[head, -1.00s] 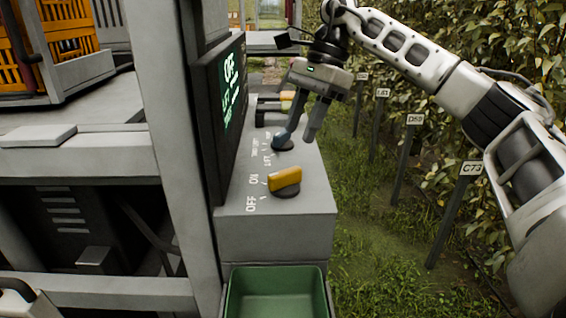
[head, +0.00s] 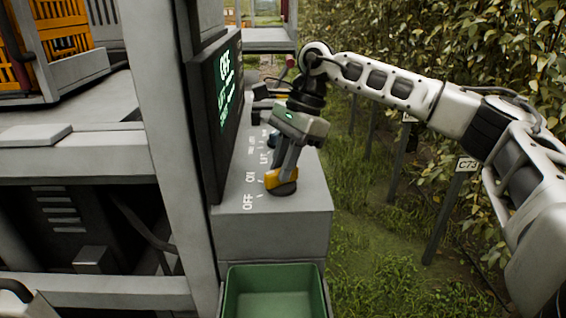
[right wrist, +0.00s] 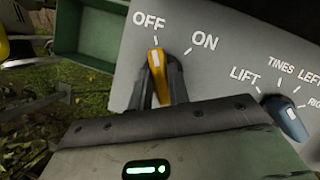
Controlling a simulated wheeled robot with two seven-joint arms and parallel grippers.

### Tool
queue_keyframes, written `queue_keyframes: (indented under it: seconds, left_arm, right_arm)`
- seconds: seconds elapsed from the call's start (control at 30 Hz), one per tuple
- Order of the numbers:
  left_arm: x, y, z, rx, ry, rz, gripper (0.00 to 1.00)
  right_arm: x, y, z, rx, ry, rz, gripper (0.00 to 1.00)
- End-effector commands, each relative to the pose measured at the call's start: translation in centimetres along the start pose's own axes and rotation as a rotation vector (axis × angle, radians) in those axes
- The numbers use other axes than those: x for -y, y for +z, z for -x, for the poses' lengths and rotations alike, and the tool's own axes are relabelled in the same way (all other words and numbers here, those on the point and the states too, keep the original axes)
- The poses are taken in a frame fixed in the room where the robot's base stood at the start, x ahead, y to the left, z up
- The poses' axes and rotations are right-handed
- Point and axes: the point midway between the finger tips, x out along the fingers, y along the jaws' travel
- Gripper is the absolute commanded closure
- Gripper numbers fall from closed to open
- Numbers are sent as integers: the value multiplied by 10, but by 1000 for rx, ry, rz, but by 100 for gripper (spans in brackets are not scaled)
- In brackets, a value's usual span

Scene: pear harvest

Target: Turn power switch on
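The yellow power switch knob (head: 281,180) stands on top of the grey control box (head: 300,220), beside the printed words OFF and ON. In the right wrist view the knob (right wrist: 156,72) has its white mark pointing toward OFF. My right gripper (right wrist: 160,78) reaches down onto the knob, with one finger on each side, and looks closed on it. In the head view the right gripper (head: 283,168) hides part of the knob. The dark screen (head: 226,110) shows OFF in its top line.
A blue-grey lift knob (right wrist: 287,117) sits close beside the right gripper. A green bin (head: 274,292) is below the box's front. A frame post (head: 160,150) stands left. Signposts (head: 450,210) and leafy trees are right, with open grass between.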

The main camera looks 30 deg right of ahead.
Motion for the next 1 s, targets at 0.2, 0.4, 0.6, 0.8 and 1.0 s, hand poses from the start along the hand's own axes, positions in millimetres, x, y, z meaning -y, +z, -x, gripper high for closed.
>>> queue_keyframes:
  seconds: [0.2, 0.4, 0.6, 0.8, 1.0]
  left_arm:
    - [0, 0, 0, 0, 0, -2, 0]
    - [1, 2, -1, 1, 1, -4, 0]
    - [1, 5, -4, -4, 4, 0, 0]
    - [0, 8, -6, -10, 8, 8, 0]
    - [-2, 7, -7, -21, 14, 23, 0]
  right_arm:
    - [0, 0, 0, 0, -1, -3, 100]
    - [0, -1, -1, 0, -18, -43, 100]
    - [-1, -1, -2, 0, -62, -149, 100]
    - [-2, -1, -2, 0, -129, -310, 100]
    - [-2, 0, -2, 0, -203, -484, 100]
